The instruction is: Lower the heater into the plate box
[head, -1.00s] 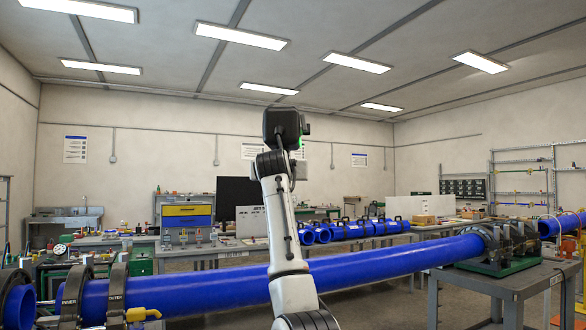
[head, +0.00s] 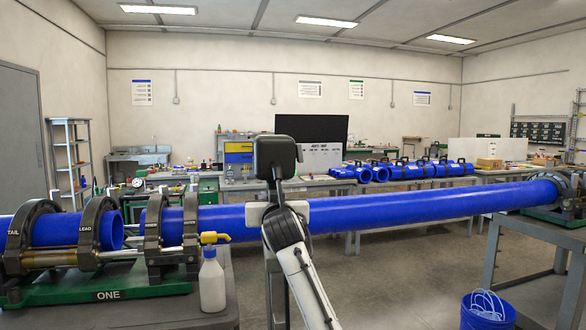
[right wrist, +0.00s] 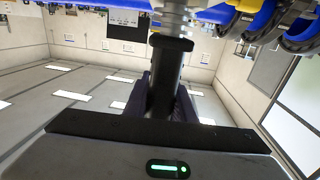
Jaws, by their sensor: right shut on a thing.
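My right gripper (right wrist: 165,98) is shut on a black upright handle (right wrist: 171,62) in the right wrist view. A grey ridged metal part (right wrist: 176,18) shows beyond the end of the handle; the rest of the held thing is out of view. In the head view my right arm rises through the middle, and its dark wrist end hides the gripper and what it holds. I cannot make out the heater's plate or the plate box in either view. My left gripper is not in view.
A long blue pipe (head: 400,208) crosses the head view behind my arm. It runs from the green-based clamp machine (head: 100,288) to a stand at right. A blue bucket (head: 487,312) is at lower right.

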